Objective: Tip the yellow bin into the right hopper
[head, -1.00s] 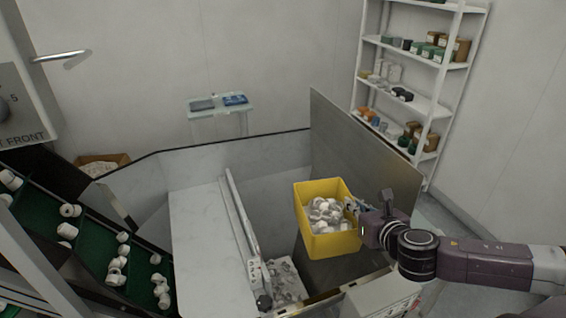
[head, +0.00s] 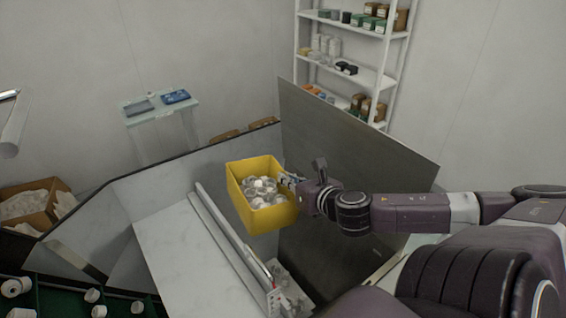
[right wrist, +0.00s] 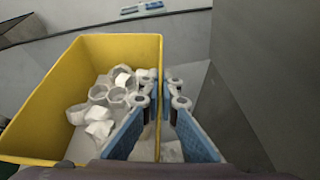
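The yellow bin (head: 268,218) is held in the air over the hopper area, roughly upright, with several white ring-shaped caps (head: 262,190) inside. My right gripper (head: 291,180) is shut on the bin's right wall. In the right wrist view, the blue-padded fingers (right wrist: 160,100) are on either side of the wall of the bin (right wrist: 50,95). Below and behind the bin is the right hopper (head: 262,240), an open grey-walled space between a rail and a tall dark panel. White caps (head: 290,290) lie low in it. My left gripper is not in view.
The tall grey metal panel (head: 345,150) stands just right of the bin. A light rail (head: 225,225) and white plate (head: 170,240) lie to its left. A small table (head: 150,112) and shelf rack (head: 350,50) stand behind; cardboard boxes (head: 35,205) are at left.

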